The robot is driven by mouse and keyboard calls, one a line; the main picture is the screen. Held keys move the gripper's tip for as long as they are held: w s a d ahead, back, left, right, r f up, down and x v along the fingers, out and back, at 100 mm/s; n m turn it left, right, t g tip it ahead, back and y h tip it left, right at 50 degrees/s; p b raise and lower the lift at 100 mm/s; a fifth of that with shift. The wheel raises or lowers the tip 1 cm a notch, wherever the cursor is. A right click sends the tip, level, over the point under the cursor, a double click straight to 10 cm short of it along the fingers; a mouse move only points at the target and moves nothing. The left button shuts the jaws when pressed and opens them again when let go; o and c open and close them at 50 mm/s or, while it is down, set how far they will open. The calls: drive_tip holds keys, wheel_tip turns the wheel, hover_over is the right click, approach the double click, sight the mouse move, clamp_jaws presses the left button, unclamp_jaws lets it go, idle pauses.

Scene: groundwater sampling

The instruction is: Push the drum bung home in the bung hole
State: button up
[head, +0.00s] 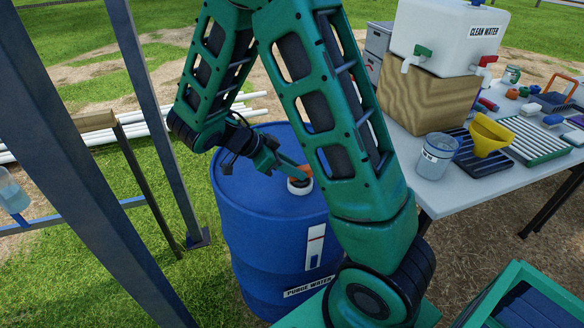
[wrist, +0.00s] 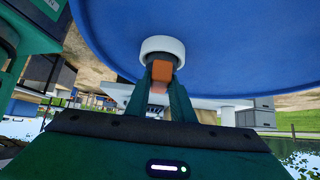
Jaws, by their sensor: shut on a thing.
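The blue drum (head: 262,220) labelled purge water stands upright left of the table. On its top is the bung hole with a raised white collar (head: 300,187); the collar also shows in the wrist view (wrist: 163,46). My gripper (head: 299,173) reaches in over the drum top from the left. It is shut on the orange drum bung (head: 304,172), which also shows between the fingers in the wrist view (wrist: 162,71). The bung is at the collar's mouth, and its lower end is hidden. I cannot tell how deep it sits.
A table (head: 424,190) stands right of the drum with a clean water tank (head: 447,40), a yellow funnel (head: 489,135), a clear beaker (head: 436,157) and racks. Dark metal posts (head: 84,150) stand to the left. A green crate (head: 520,300) is at the lower right.

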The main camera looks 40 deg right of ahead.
drive_tip(key=shift+f, duration=0.5)
drive_tip(key=o, duration=1)
drive_tip(key=shift+r, duration=0.1)
drive_tip(key=v, duration=1)
drive_tip(key=shift+w+a+r, duration=0.15)
drive_tip(key=shift+a, duration=0.15)
